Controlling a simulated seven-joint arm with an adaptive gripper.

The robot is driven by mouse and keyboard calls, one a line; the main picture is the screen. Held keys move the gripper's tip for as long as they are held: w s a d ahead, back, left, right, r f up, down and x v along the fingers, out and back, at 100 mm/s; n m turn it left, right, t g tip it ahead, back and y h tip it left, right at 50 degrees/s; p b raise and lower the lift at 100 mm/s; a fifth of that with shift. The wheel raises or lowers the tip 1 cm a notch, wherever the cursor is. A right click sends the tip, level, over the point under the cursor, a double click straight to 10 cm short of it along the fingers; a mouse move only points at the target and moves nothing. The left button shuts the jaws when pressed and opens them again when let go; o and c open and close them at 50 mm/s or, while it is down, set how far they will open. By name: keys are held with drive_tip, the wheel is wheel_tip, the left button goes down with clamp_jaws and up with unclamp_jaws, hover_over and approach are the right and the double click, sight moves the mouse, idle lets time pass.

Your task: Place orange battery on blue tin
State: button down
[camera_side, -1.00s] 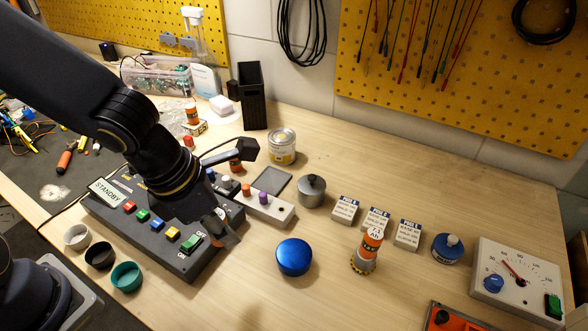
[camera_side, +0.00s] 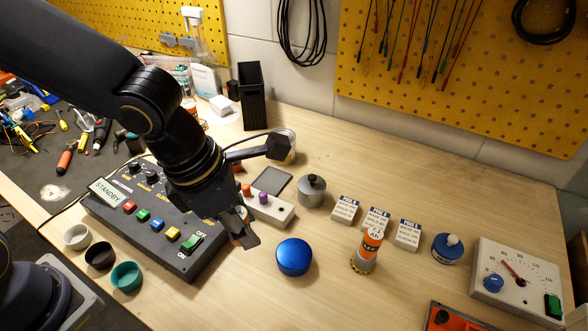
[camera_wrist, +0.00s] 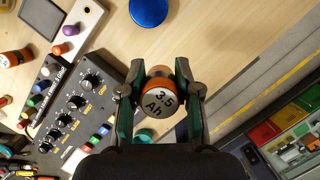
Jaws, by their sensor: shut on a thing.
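An orange battery (camera_wrist: 160,85) with a grey end marked 3.5 Ah is between the two fingers of my gripper (camera_wrist: 158,72) in the wrist view. The fingers press on it from both sides. In the side view my gripper (camera_side: 244,232) is above the bench at the right end of the dark control panel, and the battery is mostly hidden. The round blue tin (camera_side: 294,257) sits on the bench just right of my gripper, with a bare top. It also shows at the top of the wrist view (camera_wrist: 149,11). The battery is apart from it.
The control panel (camera_side: 150,222) lies below and left of my gripper. Another orange battery (camera_side: 370,243) stands upright right of the tin. A grey lidded pot (camera_side: 312,191) and labelled blocks (camera_side: 376,219) stand behind. Bench in front of the tin is clear.

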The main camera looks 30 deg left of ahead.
hover_over(303, 250)
drive_tip(key=s+a, duration=0.1)
wheel_tip(303, 250, down, 7)
drive_tip(key=shift+s+f, duration=0.1)
drive_tip(key=shift+s, duration=0.05)
drive_tip(key=shift+a+x, duration=0.1)
drive_tip(key=shift+x, duration=0.85)
drive_tip(key=shift+a+x, duration=0.15)
drive_tip(key=shift+x, duration=0.8)
drive_tip(key=shift+s+f, duration=0.15)
drive_tip(key=c, duration=0.8)
unclamp_jaws()
